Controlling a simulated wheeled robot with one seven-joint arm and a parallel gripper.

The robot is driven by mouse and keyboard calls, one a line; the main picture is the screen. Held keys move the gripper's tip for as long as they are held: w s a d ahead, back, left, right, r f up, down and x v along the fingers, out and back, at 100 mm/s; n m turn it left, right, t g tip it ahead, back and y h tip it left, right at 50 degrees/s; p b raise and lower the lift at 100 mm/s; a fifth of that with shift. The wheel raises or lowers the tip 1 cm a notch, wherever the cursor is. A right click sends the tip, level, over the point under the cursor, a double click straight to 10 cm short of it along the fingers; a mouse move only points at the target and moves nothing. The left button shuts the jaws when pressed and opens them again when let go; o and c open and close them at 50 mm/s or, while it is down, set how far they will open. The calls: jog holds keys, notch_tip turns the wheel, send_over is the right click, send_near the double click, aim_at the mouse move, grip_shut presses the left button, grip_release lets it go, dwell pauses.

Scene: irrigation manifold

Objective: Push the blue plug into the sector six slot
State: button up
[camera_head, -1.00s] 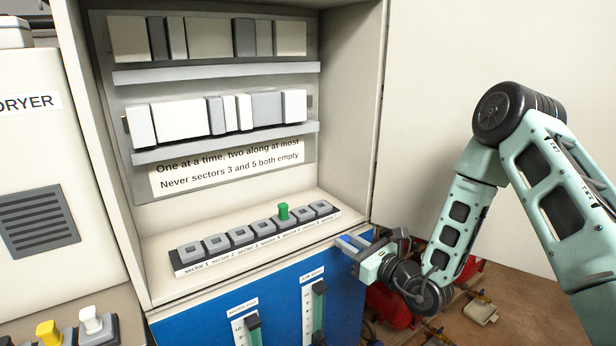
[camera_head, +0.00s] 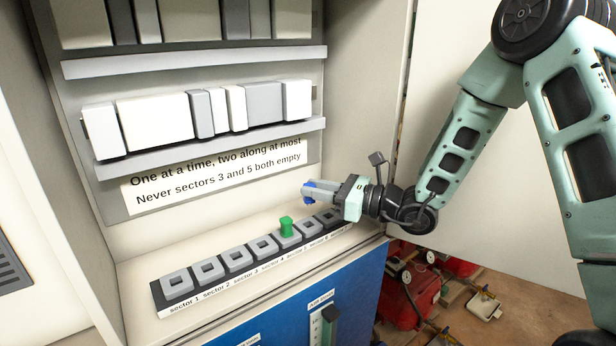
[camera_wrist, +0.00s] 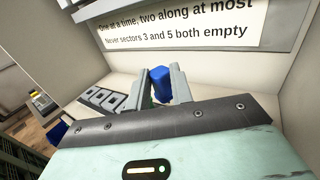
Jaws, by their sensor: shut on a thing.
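My gripper (camera_head: 310,193) is shut on the blue plug (camera_head: 308,203) and holds it above the right part of the slot row, apart from the slots. In the wrist view the blue plug (camera_wrist: 160,82) stands between the two grey fingers. The slot strip (camera_head: 166,298) has several grey square slots, labelled by sector from the left. The green plug (camera_head: 286,227) stands upright in one, seemingly sector five. The sector six slot (camera_head: 311,227), just right of the green plug, looks empty and lies below my gripper. The far right slots are partly hidden by my gripper.
A sign (camera_head: 218,177) on the back wall reads "One at a time, two along at most" and "Never sectors 3 and 5 both empty". A ledge (camera_head: 211,146) with white and grey blocks is above it. The cabinet's right wall is close behind my gripper.

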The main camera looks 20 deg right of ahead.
aim_at(317, 227)
jog(key=shift+w+f+b, duration=0.25)
jog(key=shift+f+b, duration=0.8)
jog(key=shift+f, duration=0.4)
jog(key=shift+w+f+b, duration=0.2)
jog(key=shift+f+b, duration=0.8)
jog(key=shift+f, duration=0.45)
jog(key=shift+s+f+b, duration=0.1)
jog(key=shift+f+b, duration=0.5)
jog(key=shift+b, duration=0.15)
jog(key=o, duration=0.7)
jog(key=shift+c, duration=0.2)
jog(key=shift+d, duration=0.15)
jog(key=v, duration=1)
jog(key=shift+s+d, duration=0.25)
jog(key=shift+s, duration=0.05)
